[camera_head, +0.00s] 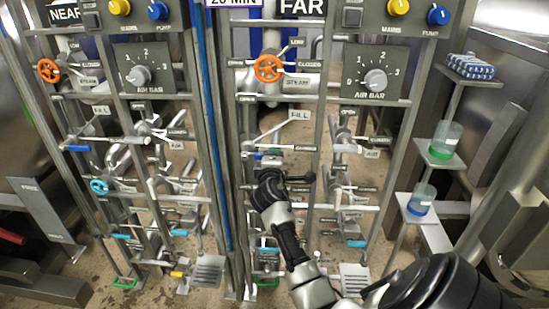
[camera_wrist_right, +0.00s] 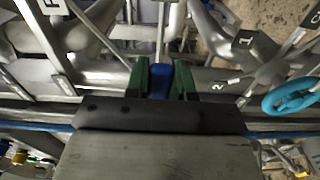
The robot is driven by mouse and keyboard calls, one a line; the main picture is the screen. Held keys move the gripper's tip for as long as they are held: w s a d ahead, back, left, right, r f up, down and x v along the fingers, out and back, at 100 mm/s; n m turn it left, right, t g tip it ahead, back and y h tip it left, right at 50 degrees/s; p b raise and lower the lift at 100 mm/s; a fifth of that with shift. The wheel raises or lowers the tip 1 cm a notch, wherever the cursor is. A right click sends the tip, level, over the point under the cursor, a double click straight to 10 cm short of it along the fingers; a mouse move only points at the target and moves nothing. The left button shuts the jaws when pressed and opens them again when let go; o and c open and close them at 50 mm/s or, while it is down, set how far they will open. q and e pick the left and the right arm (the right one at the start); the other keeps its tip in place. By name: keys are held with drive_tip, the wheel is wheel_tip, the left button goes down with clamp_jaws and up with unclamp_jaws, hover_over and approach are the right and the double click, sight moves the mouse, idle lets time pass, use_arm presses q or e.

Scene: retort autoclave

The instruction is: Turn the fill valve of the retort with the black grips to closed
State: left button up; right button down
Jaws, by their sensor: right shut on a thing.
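My right gripper (camera_head: 268,163) reaches up to the FILL row of the right-hand panel, marked FAR. In the right wrist view its green-padded fingers (camera_wrist_right: 161,76) are shut on the blue lever grip of the fill valve (camera_wrist_right: 159,83), which lies between them. Only a sliver of this blue grip (camera_head: 257,156) shows in the head view, beside the gripper. The FILL label (camera_head: 299,115) sits above it. The left panel's fill valve has a blue lever grip (camera_head: 78,148), with nothing on it. I cannot make out which retort has black grips. My left gripper is not in view.
Orange steam handwheels sit on the FAR panel (camera_head: 269,68) and the NEAR panel (camera_head: 47,70). A cyan handwheel (camera_wrist_right: 290,96) lies to the right of the fingers in the wrist view. Pipes and frame bars crowd the gripper. Shelves with beakers (camera_head: 446,138) stand at right.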

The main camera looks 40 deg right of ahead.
drive_tip(key=shift+f, duration=0.15)
drive_tip(key=c, duration=1)
unclamp_jaws()
drive_tip(key=shift+o, duration=0.2)
drive_tip(key=shift+a, duration=0.1)
drive_tip(key=v, duration=1)
drive_tip(key=shift+s+a, duration=0.2)
drive_tip(key=shift+s, duration=0.1)
